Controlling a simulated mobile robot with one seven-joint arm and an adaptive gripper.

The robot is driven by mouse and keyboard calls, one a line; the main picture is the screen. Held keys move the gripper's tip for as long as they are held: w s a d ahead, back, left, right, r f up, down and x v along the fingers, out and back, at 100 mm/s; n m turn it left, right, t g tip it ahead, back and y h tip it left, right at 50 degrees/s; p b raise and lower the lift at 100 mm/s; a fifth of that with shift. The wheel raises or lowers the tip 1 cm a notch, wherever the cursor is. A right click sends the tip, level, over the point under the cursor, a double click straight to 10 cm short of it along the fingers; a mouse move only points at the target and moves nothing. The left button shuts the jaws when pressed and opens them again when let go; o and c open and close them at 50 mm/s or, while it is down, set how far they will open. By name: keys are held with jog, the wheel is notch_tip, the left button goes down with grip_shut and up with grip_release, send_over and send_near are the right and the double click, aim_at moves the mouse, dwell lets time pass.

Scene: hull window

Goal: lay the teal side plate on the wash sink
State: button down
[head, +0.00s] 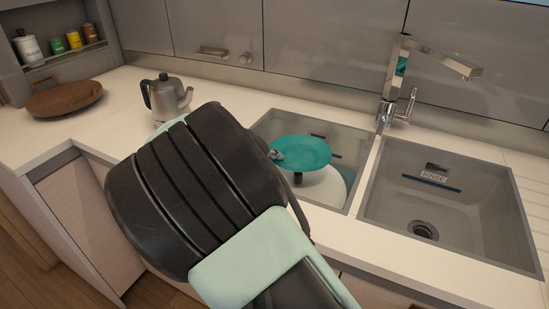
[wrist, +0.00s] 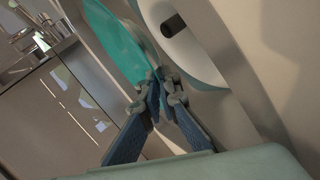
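The teal side plate (head: 306,152) is nearly level over the left sink basin (head: 262,128), which I take as the wash sink; its own label is mostly hidden. My gripper (head: 277,155) is at the plate's left edge, largely hidden behind my arm. In the wrist view, my gripper's fingers (wrist: 160,82) are closed on the rim of the teal plate (wrist: 118,45). A white round thing with a dark knob (head: 322,190) lies in the basin below the plate. I cannot tell whether the plate touches the knob.
The right basin (head: 470,215), labelled RINSE, is empty. A faucet (head: 388,105) stands between the basins at the back. Canisters (head: 28,47) sit on a shelf.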

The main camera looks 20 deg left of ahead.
jog(key=c, duration=2.1)
grip_release()
jog(key=shift+f, duration=0.1)
jog(key=shift+r+p, duration=0.8)
jog(key=shift+r, duration=0.6)
jog(key=shift+f+b, duration=1.3)
jog(key=shift+f, duration=0.15)
